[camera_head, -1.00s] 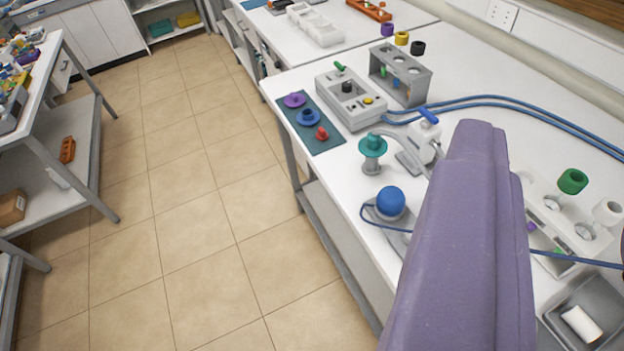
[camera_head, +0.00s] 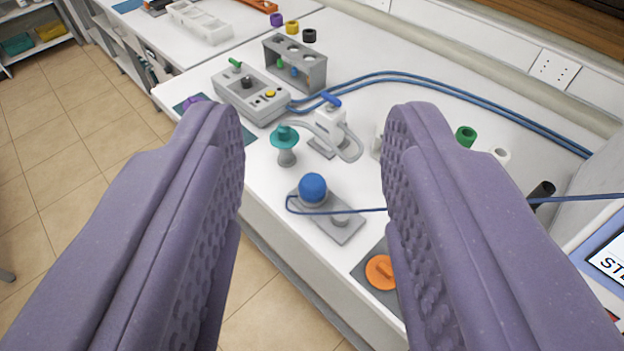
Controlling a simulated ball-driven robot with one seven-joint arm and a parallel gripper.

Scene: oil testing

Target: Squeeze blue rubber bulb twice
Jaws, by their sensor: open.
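The blue rubber bulb (camera_head: 312,188) is round and sits upright on a grey base plate (camera_head: 345,226) near the front edge of the white bench. A thin blue cord runs from around the base off to the right. My gripper (camera_head: 315,120) is open and empty. Its two purple, textured fingers stand wide apart at left and right of the view. The bulb shows in the gap between them, farther off than the fingers and not touched. The right finger hides part of the cord and of the bench.
A grey control box (camera_head: 250,95) and a slotted rack (camera_head: 296,62) stand farther back. An orange disc (camera_head: 381,272) lies at front right. Tan floor is at left.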

